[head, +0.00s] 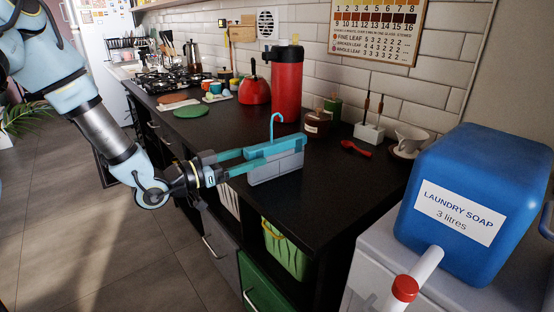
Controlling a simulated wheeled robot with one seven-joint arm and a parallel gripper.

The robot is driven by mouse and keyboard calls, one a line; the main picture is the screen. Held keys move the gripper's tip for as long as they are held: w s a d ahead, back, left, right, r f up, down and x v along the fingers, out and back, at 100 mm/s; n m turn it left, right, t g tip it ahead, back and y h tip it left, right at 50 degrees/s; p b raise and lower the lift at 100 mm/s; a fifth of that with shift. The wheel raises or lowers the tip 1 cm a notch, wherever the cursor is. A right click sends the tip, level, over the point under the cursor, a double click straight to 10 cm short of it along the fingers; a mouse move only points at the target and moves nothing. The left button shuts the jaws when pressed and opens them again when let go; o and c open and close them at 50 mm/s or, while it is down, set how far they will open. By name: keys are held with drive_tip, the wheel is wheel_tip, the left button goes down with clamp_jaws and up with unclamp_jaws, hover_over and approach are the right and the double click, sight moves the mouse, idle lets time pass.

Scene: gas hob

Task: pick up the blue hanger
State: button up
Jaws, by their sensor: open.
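The blue hanger (275,147) is light blue, with a thin hook rising from its middle. Its body lies along the top of a grey brick-patterned block (277,168) near the front edge of the black counter. My gripper (245,160) reaches in from the left, level with the hanger's left end. Its fingers are open, and the fingertips overlap the hanger's left end in this view. I cannot tell whether they touch the hanger or stand on either side of it.
The black counter (222,131) is clear left of the block. Behind stand a tall red flask (287,85), a red kettle (254,90) and a brown jar (316,124). A red spoon (356,147) lies right. A blue laundry soap container (475,200) stands at front right.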

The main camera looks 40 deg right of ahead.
sight(272, 149)
drive_tip(key=shift+s+d+r+p, duration=0.15)
drive_tip(key=shift+d+p, duration=0.15)
drive_tip(key=shift+d, duration=0.85)
drive_tip(key=shift+s+d+f+p, duration=0.1)
drive_tip(key=shift+s+d+p, duration=0.15)
drive_tip(key=shift+d, duration=0.95)
drive_tip(key=shift+s+d+r+p, duration=0.1)
drive_tip(key=shift+d+p, duration=0.2)
drive_tip(key=shift+d, duration=0.85)
drive_tip(key=shift+c, duration=0.2)
clamp_jaws()
